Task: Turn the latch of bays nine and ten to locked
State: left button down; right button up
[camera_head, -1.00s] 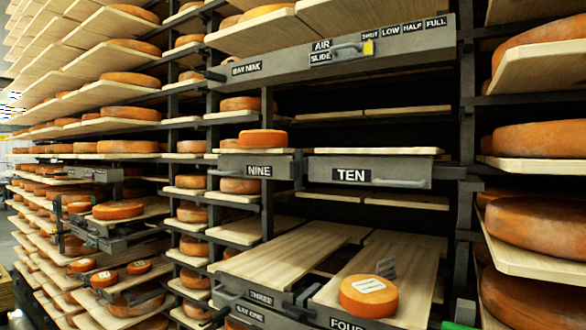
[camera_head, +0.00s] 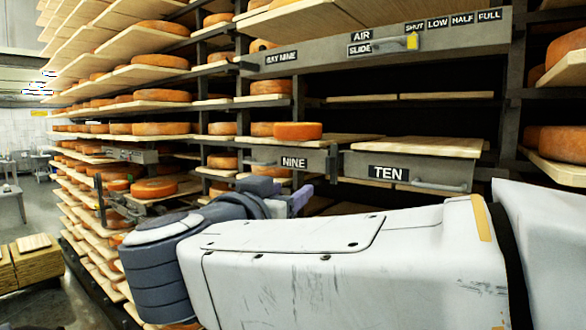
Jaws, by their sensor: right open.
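My right arm comes in from the right across the lower picture. My right gripper (camera_head: 298,198) is open and empty, just below and in front of the drawer fronts, partly hidden by its own wrist. My left gripper is not in view.
A cheese wheel (camera_head: 298,131) sits on the board above drawer nine. Above runs a grey beam (camera_head: 385,45) with an AIR SLIDE lever and a BAY NINE label. Shelves of cheese wheels fill the left side. The floor at far left is partly clear, with stacked boards (camera_head: 34,265).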

aim_at(331, 166)
jog(key=u, duration=1.05)
jog(key=i, duration=1)
jog(key=z, duration=1.55)
